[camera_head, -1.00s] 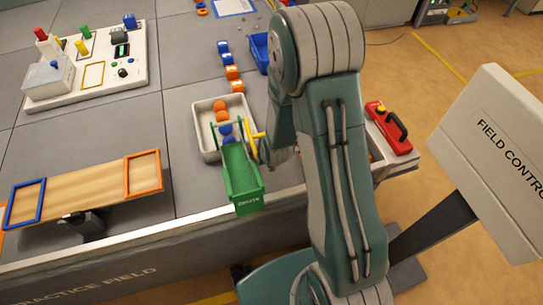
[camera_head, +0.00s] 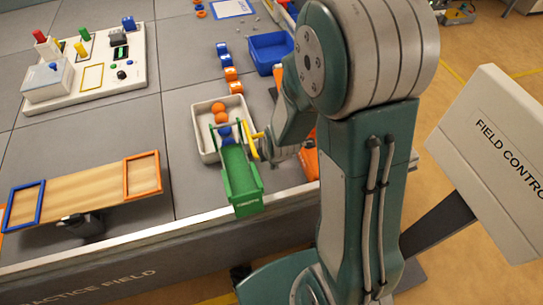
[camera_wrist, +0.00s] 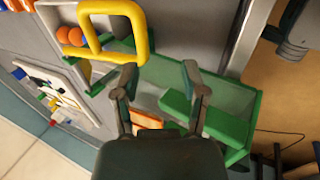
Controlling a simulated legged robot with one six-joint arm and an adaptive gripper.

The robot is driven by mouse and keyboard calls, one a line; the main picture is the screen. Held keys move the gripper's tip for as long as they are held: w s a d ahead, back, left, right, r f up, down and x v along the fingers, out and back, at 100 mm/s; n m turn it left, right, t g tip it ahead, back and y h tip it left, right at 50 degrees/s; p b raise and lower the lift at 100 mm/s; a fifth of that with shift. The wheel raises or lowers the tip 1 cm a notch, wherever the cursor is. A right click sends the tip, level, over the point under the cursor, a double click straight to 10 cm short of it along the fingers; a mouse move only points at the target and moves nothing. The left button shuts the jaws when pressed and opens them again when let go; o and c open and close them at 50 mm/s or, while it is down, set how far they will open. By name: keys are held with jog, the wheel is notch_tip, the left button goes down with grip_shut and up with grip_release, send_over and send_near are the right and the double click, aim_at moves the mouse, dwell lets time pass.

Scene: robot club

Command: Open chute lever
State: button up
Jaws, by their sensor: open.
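The green chute (camera_head: 241,178) slopes down toward the table's front edge, its upper end at a white tray. The yellow chute lever (camera_head: 255,147) is on the chute's right side. In the wrist view the lever is a yellow loop (camera_wrist: 140,42) above my left finger. My gripper (camera_wrist: 160,70) is open, with nothing between its fingers. The green chute (camera_wrist: 190,84) lies behind the fingers. The loop comes close to the left fingertip; I cannot tell whether they touch. In the head view my gripper is small and partly hidden beside the lever.
The white tray (camera_head: 202,140) holds orange balls (camera_head: 218,112), with a blue ball (camera_head: 225,132) near the chute's top. A blue bin (camera_head: 268,47) stands behind. A seesaw-like board (camera_head: 85,192) is at left, and a Field Control panel (camera_head: 500,150) at right.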

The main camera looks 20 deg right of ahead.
jog(key=shift+w+r, duration=0.1)
jog(key=c, duration=0.5)
jog(key=shift+w+r, duration=0.2)
grip_shut()
jog(key=w+r+g, duration=0.3)
jog(key=r+g, duration=0.1)
jog(key=r, duration=0.6)
jog(key=f, duration=0.9)
jog(key=w+f, duration=0.1)
jog(key=f, duration=0.3)
jog(key=shift+w+f, duration=0.1)
jog(key=shift+f, duration=0.15)
notch_tip(320, 180, down, 6)
jog(key=shift+w+r, duration=0.1)
jog(key=shift+w, duration=0.05)
